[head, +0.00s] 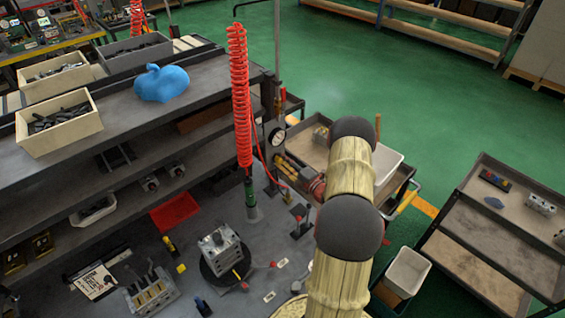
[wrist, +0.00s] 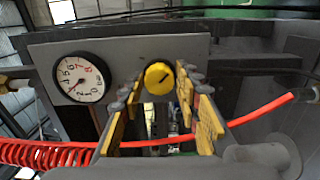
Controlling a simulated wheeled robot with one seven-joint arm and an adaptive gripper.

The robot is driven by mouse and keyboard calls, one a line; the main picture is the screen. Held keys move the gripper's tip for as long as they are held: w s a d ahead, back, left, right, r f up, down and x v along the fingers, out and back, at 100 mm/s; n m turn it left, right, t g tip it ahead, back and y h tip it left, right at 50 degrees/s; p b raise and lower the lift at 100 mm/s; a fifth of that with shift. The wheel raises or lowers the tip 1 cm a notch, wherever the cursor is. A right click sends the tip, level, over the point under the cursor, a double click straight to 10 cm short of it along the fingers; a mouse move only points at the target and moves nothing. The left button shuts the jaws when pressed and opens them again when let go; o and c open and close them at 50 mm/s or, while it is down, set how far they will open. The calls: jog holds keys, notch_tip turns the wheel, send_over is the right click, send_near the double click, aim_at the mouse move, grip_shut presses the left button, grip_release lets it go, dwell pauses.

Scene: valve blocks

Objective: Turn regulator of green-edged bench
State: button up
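The regulator's round yellow knob (wrist: 159,79) with a dark mark faces me in the wrist view, on a grey panel. A white gauge (wrist: 80,79) with black and red numbers sits to its left; the gauge also shows in the head view (head: 277,137), on the post at the bench's right end. My gripper (wrist: 156,98) is open, its yellow-padded fingers apart on either side of the knob in the picture. I see no clear contact, and the depth gap is hard to judge. In the head view my arm hides much of this area.
A red coiled hose (head: 239,95) hangs beside the post, and red hose crosses low in the wrist view (wrist: 255,111). The grey bench top (head: 228,288) holds valve blocks and a red tray (head: 174,212). A cart (head: 462,226) stands right, with green floor between.

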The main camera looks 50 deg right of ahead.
jog(key=shift+o, duration=1.3)
jog(key=s+a, duration=0.1)
jog(key=s, duration=1.1)
jog(key=shift+a, duration=0.2)
jog(key=shift+w, duration=0.1)
